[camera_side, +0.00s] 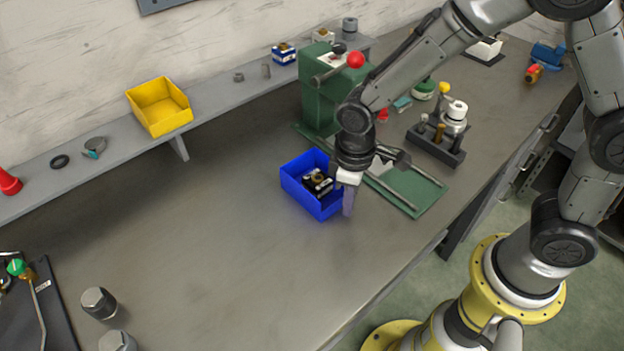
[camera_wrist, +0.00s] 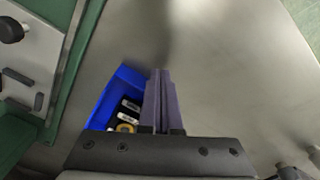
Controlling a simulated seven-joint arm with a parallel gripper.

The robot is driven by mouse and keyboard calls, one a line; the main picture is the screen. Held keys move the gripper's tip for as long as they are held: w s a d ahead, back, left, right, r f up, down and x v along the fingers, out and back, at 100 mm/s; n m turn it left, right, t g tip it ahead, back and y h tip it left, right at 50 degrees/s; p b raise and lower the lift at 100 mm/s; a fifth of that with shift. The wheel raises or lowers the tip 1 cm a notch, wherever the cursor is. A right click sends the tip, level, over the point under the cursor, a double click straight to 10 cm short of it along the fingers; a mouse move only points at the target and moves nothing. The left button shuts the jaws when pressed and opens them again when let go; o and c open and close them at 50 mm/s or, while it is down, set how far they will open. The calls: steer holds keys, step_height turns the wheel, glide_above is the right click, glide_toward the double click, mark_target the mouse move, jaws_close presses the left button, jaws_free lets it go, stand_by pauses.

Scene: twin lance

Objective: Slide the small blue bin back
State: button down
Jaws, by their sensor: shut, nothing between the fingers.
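The small blue bin (camera_side: 316,201) sits on the grey workbench, just left of the green machine's base plate. It holds dark parts with pale labels and a brass-coloured ring. My gripper (camera_side: 349,208) points down at the bin's near right side, with its fingers shut and empty. In the wrist view the shut fingers (camera_wrist: 160,76) lie alongside the right wall of the blue bin (camera_wrist: 103,101) and cover part of it. I cannot tell whether the fingers touch the wall.
The green machine (camera_side: 325,105) with a red-knobbed lever stands behind the bin. Its base plate (camera_side: 416,187) extends to the right. A rack of tools (camera_side: 436,145) is beyond it. A yellow bin (camera_side: 160,107) is on the back shelf. The bench left of the blue bin is clear.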

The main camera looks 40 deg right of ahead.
mark_target(326, 198)
steer(key=shift+f, duration=0.8)
stand_by(0.5)
steer(key=shift+r, duration=0.3)
stand_by(0.5)
steer(key=shift+w, duration=1)
steer(key=shift+w, duration=0.15)
steer(key=shift+w, duration=0.85)
steer(key=shift+w, duration=0.15)
steer(key=shift+w, duration=0.85)
steer(key=shift+w, duration=0.1)
